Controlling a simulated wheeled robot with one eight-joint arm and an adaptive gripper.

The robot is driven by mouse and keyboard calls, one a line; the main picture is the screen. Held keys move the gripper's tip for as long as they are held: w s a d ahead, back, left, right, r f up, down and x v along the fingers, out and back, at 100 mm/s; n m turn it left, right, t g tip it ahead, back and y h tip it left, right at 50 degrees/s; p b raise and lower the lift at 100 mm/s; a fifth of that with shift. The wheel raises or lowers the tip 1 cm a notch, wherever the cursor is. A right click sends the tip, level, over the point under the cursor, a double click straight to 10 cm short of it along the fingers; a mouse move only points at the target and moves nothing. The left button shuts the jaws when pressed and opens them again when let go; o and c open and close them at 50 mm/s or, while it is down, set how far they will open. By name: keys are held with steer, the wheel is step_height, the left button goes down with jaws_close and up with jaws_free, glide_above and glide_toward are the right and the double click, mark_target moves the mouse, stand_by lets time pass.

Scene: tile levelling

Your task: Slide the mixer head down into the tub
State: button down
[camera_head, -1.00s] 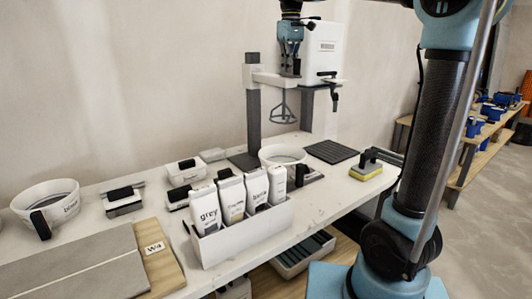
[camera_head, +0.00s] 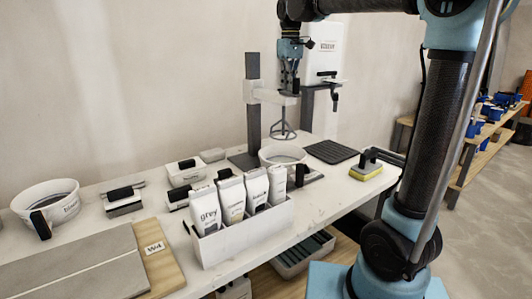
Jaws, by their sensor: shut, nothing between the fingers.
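The mixer stand has a dark upright post (camera_head: 253,110) at the back of the table. Its white mixer head (camera_head: 268,96) sits partway down the post, with a grey whisk (camera_head: 283,131) hanging below. The white tub (camera_head: 283,153) stands under the whisk. The whisk's lower end is at about the height of the tub's rim; I cannot tell whether it is inside. My gripper (camera_head: 290,86) points down, shut and empty, right at the top of the mixer head. It seems to touch it, but the exact contact is too small to tell.
A white dispenser (camera_head: 326,55) stands right behind my gripper. In front of the tub, a white box (camera_head: 245,232) holds several bags. A dark ribbed mat (camera_head: 331,151) and a yellow sponge float (camera_head: 366,170) lie to the right. Another white bucket (camera_head: 47,203) is at far left.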

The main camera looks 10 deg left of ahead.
steer(key=shift+f, duration=6.35)
steer(key=shift+r, duration=4.6)
